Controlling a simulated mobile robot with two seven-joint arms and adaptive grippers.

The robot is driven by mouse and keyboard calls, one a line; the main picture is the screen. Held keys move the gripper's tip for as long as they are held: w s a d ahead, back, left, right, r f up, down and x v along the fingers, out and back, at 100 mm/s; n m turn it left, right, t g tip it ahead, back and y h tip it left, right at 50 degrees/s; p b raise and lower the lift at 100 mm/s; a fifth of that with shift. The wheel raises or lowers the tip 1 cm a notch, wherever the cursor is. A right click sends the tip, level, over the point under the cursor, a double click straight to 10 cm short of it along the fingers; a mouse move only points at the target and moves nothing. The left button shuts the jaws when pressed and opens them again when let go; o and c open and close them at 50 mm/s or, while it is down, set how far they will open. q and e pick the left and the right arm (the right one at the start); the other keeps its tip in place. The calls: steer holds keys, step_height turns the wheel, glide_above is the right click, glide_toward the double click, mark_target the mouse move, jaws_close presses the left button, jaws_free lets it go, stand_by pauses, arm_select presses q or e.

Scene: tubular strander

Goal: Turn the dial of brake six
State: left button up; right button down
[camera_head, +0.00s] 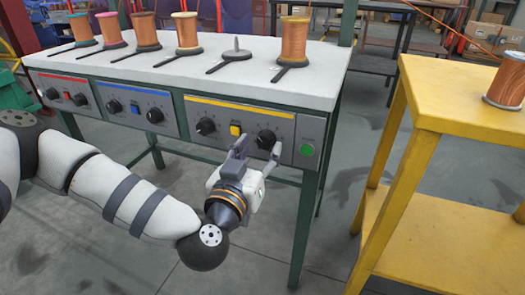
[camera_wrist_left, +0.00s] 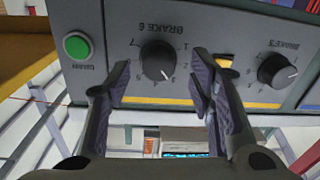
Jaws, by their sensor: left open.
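The brake six dial (camera_head: 266,139) is a black round knob at the right of the yellow-striped panel on the bench front. In the left wrist view the dial (camera_wrist_left: 157,61) sits under the label "BRAKE 6" inside a number scale. A pale mark shows on its lower right edge; I cannot read its exact setting. My left gripper (camera_head: 258,149) is open in front of this dial. In the left wrist view the fingers (camera_wrist_left: 160,76) stand on either side of the dial, with a visible gap from it. My right gripper is out of view.
The brake five dial (camera_head: 206,126) and a yellow button (camera_head: 235,129) are beside it. A green button (camera_head: 307,150) sits at the panel's right. Copper spools (camera_head: 294,40) stand on the bench top. A yellow table (camera_head: 465,115) is close on the right.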

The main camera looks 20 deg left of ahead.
arm_select(q)
steer(key=shift+w, duration=0.8)
steer(key=shift+c, duration=0.6)
jaws_close()
